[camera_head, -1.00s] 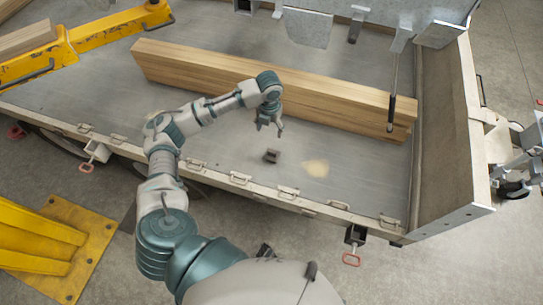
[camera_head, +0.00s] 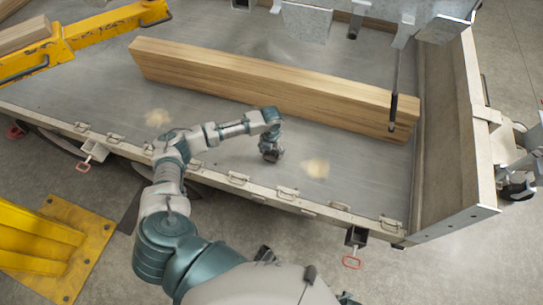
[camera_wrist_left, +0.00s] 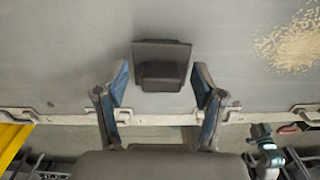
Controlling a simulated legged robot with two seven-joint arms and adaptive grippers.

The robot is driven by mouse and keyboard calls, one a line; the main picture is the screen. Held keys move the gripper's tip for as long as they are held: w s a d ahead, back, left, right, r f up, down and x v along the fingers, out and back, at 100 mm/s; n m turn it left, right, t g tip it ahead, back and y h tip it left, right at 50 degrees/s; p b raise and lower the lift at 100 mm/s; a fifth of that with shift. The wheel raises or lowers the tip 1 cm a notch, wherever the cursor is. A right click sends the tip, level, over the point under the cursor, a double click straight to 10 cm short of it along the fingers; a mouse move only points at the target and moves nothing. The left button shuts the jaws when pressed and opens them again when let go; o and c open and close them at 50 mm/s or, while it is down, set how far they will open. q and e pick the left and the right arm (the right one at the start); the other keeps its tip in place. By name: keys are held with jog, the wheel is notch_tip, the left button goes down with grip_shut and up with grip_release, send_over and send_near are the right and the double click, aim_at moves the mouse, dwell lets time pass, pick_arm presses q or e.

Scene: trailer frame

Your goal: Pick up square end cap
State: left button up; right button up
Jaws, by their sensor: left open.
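The square end cap (camera_wrist_left: 161,68) is a small dark grey piece with a flat square plate and a raised smaller block. It lies on the grey trailer bed in the left wrist view. My left gripper (camera_wrist_left: 161,82) is open, with one blue-lined finger to each side of the cap and the cap between and just beyond the fingertips. No contact shows. In the head view my left gripper (camera_head: 271,152) points down over the cap's spot and hides most of it. My right gripper is not clearly seen.
A long wooden beam (camera_head: 260,85) lies on the trailer bed (camera_head: 90,85) behind the gripper. A patch of sawdust (camera_head: 315,168) is right of the gripper, another (camera_head: 157,118) left. The bed's front rail with latches (camera_head: 240,180) runs close by.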

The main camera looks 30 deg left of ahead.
pick_arm(q)
grip_shut()
jog(key=shift+r, duration=0.15)
